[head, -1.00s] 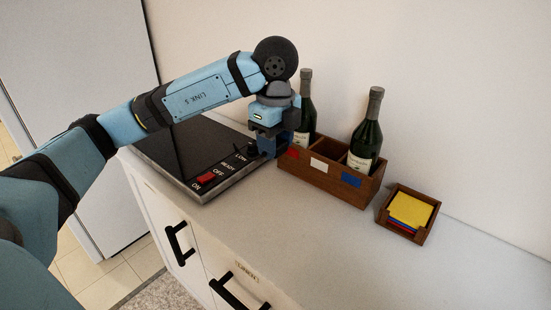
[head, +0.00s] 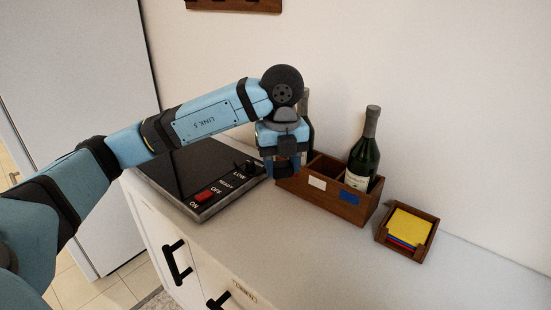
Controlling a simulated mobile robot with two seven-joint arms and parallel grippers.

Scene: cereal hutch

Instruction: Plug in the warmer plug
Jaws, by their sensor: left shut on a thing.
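My left gripper (head: 284,170) points down beside the warmer's right corner, in front of the left end of the wooden bottle box. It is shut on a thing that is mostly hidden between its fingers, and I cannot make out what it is. No plug, cord or socket shows clearly. My right gripper is out of view.
The wooden bottle box (head: 335,205) holds a green bottle (head: 364,155) and another bottle partly behind my gripper. A small wooden tray (head: 410,250) with coloured cards (head: 409,226) stands at right. A wooden rack (head: 235,4) shows on the wall. The counter's front right is clear.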

